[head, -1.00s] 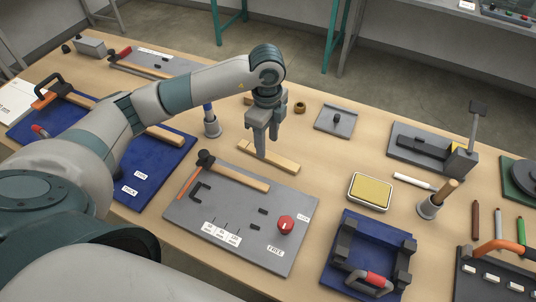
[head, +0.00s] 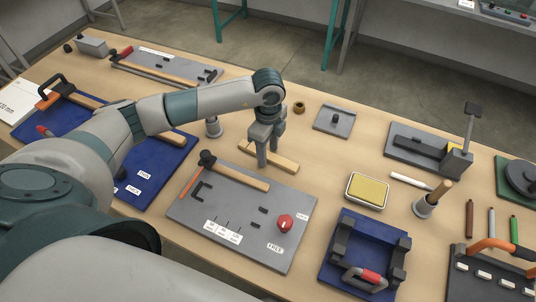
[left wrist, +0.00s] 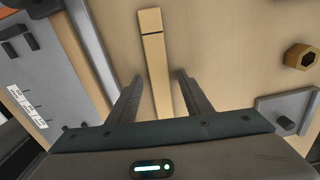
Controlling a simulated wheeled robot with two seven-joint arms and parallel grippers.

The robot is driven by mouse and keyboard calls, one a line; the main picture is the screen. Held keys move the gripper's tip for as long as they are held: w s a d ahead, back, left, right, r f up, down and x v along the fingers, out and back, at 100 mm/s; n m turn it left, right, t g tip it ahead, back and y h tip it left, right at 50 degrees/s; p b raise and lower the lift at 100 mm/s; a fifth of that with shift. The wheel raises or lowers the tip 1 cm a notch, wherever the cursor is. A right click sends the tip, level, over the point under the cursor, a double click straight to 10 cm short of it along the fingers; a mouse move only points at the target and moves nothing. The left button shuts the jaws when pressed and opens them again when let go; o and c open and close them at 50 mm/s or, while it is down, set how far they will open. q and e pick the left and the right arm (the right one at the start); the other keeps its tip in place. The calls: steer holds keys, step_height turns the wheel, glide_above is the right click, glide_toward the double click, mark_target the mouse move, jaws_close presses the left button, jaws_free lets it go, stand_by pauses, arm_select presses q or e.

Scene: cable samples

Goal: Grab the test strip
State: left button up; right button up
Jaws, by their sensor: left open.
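The test strip, which I take to be the flat pale wooden strip (head: 287,163), lies on the table behind the grey board. In the left wrist view the strip (left wrist: 153,45) runs lengthwise between the fingers, with a thin dark line across it. My left gripper (head: 270,156) is above the strip, pointing down. Its fingers stand apart on either side of the strip in the left wrist view (left wrist: 159,78), with a gap on each side. In the head view the fingers hide the strip's middle. My right gripper is not in view.
The grey board (head: 235,212) with a red knob (head: 285,223) lies just in front of the strip. A yellow-topped tin (head: 367,191) is to the right, a small grey plate (head: 333,121) behind. A brass nut (left wrist: 301,57) shows in the left wrist view.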

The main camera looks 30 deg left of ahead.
mark_target(270, 154)
arm_select(q)
jaws_close()
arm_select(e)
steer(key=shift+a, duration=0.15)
arm_select(q)
steer(key=shift+r, duration=0.1)
